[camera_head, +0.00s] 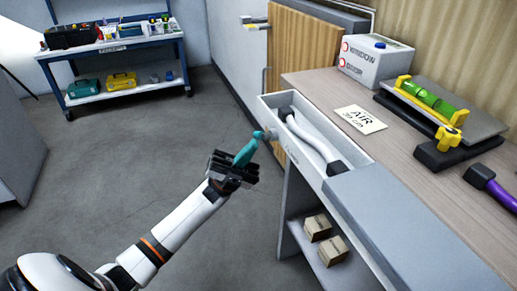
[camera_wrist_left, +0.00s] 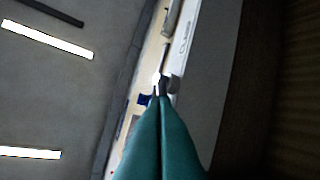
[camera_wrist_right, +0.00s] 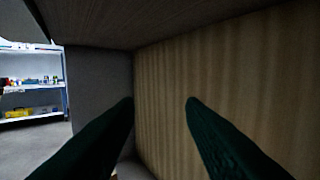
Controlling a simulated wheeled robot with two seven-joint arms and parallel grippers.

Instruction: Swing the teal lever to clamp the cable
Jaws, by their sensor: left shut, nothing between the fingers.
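My left gripper (camera_head: 259,136) is in front of the open drawer's outer side in the head view. Its long teal fingers are shut together and also show in the left wrist view (camera_wrist_left: 160,98). A small grey part (camera_wrist_left: 173,84) lies right by the fingertips; I cannot tell whether they touch. I cannot make out a teal lever apart from the teal fingers. A pale cable or hose (camera_head: 310,138) with black ends lies in the drawer (camera_head: 347,158). My right gripper (camera_wrist_right: 160,103) shows only in its wrist view, fingers apart and empty, facing a wooden panel.
The worktop holds a white WINDOW box (camera_head: 375,62), an AIR card (camera_head: 361,120), a green and yellow device (camera_head: 432,98) and a purple handle or cable (camera_head: 493,187). Small cartons (camera_head: 317,227) sit on a shelf below. A blue workbench (camera_head: 112,45) stands far left; open floor lies between.

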